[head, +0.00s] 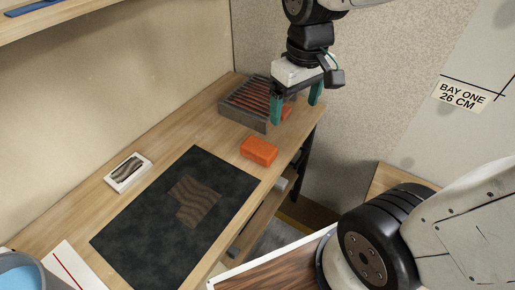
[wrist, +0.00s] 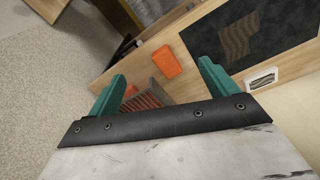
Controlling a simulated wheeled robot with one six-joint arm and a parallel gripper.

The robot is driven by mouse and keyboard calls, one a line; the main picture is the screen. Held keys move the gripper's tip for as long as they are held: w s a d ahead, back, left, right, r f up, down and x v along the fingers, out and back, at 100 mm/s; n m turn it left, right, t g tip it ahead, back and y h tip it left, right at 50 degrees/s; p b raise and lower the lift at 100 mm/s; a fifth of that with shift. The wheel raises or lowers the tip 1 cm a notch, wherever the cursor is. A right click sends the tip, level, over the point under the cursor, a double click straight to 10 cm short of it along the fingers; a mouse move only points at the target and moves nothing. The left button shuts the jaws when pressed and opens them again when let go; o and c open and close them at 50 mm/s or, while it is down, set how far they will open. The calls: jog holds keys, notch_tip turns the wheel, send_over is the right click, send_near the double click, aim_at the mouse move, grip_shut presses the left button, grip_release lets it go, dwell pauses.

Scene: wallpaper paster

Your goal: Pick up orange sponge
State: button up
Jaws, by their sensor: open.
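The orange sponge (head: 259,151) lies flat on the wooden table, between the dark mat and the slatted grey tray. It also shows in the wrist view (wrist: 166,61), beyond and between the fingertips. My gripper (head: 296,105) is open, with teal fingers pointing down above the slatted tray at the far end of the table. In the wrist view my gripper (wrist: 160,80) has its two fingers wide apart with nothing between them. The gripper is apart from the sponge, which is in full view.
The grey tray (head: 243,116) with orange-red slats stands by the far wall. A dark mat (head: 140,222) with a wavy brown piece covers the middle of the table (head: 75,212). A small white box (head: 128,172) lies left of it.

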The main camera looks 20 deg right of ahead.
jog(key=w+a+f+n, duration=0.2)
jog(key=w+f, duration=0.7)
jog(key=n, duration=0.2)
send_over(259, 146)
jog(key=shift+g, duration=0.4)
notch_tip(259, 146, down, 7)
jog(key=shift+s+r, duration=0.1)
jog(key=shift+r, duration=0.05)
jog(key=f, duration=1)
jog(key=shift+w, duration=0.2)
jog(key=shift+c, duration=0.3)
jog(key=c, duration=1)
